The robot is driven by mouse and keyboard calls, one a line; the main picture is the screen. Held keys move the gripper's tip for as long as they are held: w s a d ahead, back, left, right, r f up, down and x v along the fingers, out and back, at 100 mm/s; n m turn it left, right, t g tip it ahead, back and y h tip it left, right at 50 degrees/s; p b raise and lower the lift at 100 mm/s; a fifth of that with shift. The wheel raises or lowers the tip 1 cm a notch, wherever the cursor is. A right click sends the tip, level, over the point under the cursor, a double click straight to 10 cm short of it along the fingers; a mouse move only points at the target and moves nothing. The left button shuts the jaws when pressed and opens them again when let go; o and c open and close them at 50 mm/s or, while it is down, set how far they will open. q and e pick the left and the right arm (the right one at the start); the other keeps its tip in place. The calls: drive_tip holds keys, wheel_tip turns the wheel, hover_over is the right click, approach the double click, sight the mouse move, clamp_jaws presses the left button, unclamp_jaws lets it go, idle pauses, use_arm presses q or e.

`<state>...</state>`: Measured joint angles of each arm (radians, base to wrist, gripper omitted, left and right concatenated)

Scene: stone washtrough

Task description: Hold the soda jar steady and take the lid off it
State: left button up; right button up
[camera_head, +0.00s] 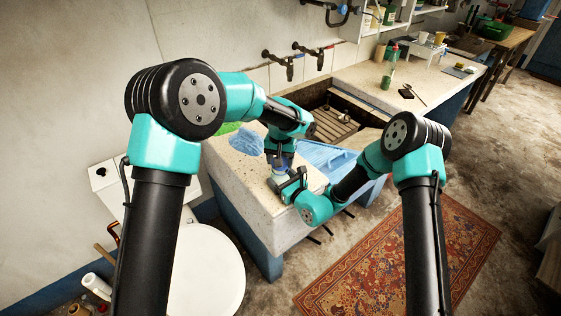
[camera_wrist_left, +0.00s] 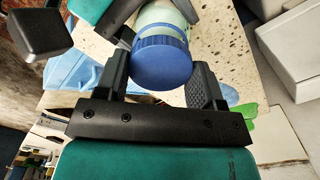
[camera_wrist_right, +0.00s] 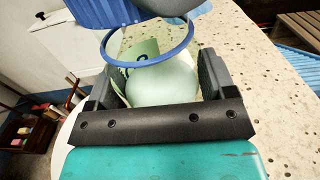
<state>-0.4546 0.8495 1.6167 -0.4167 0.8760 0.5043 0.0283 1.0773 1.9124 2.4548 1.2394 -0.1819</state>
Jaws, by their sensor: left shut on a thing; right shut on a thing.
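The soda jar (camera_wrist_right: 160,82) is pale and see-through, with a green label and a blue ring at its top. It stands near the corner of the stone counter in the head view (camera_head: 279,171), partly hidden by my grippers. My right gripper (camera_head: 289,184) is shut on the jar body from the side. The ribbed blue lid (camera_wrist_left: 162,63) lies between the fingers of my left gripper (camera_head: 279,153), which is shut on it from above. In the right wrist view the lid (camera_wrist_right: 100,12) is above the ring, with a gap showing between them.
A crumpled blue cloth (camera_head: 246,142) lies left of the jar, with a green item (camera_head: 227,127) behind it. A blue ribbed board (camera_head: 325,157) is to the right. The trough (camera_head: 335,118) lies behind. A green bottle (camera_head: 390,68) stands on the far counter.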

use_arm(q)
drive_tip(key=shift+r, duration=0.5)
drive_tip(key=shift+r, duration=1.95)
use_arm(e)
drive_tip(key=o, duration=1.7)
drive_tip(key=shift+d, duration=0.1)
drive_tip(key=v, duration=1.2)
